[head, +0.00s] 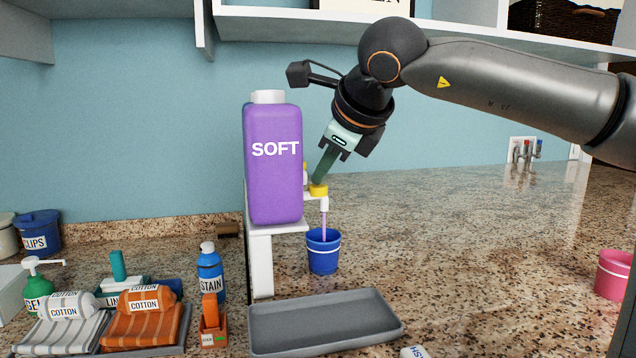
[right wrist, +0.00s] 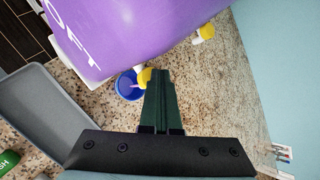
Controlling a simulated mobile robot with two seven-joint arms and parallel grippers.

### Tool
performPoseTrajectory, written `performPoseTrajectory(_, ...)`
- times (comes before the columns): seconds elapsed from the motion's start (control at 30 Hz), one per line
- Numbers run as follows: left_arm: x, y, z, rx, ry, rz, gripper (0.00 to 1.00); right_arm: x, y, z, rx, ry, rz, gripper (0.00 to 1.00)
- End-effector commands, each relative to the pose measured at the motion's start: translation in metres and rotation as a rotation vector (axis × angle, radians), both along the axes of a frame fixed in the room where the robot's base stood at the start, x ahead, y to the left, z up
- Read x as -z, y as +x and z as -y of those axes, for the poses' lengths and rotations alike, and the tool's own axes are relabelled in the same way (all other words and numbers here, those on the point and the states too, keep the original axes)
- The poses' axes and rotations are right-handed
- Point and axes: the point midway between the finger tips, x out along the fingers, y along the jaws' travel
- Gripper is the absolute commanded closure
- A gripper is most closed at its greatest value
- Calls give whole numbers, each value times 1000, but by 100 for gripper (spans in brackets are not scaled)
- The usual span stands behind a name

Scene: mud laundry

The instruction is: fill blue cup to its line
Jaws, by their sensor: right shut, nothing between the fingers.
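The blue cup (head: 323,255) stands on the counter under the spout, with a white line around its upper part. A thin purple stream (head: 324,224) runs from the spout into it. The level inside cannot be told. The purple SOFT jug (head: 272,165) sits on a white stand (head: 260,262). My right gripper (head: 319,183) is shut and empty, its fingertips at the yellow tap button (head: 319,190). In the right wrist view the shut fingers (right wrist: 155,78) point at the yellow button, beside the blue cup (right wrist: 128,85). My left gripper is out of view.
A grey tray (head: 325,320) lies in front of the cup. A blue STAIN bottle (head: 209,272), an orange bottle (head: 212,325) and towels (head: 140,318) stand to the left. A pink cup (head: 612,274) is at far right. The counter right of the cup is clear.

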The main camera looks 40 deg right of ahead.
Motion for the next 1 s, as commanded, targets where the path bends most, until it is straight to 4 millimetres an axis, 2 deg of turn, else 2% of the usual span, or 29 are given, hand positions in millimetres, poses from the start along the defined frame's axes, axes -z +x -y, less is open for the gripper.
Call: performPoseTrajectory(1.0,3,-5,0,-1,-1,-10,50,2,0,0,1,1,-5,100)
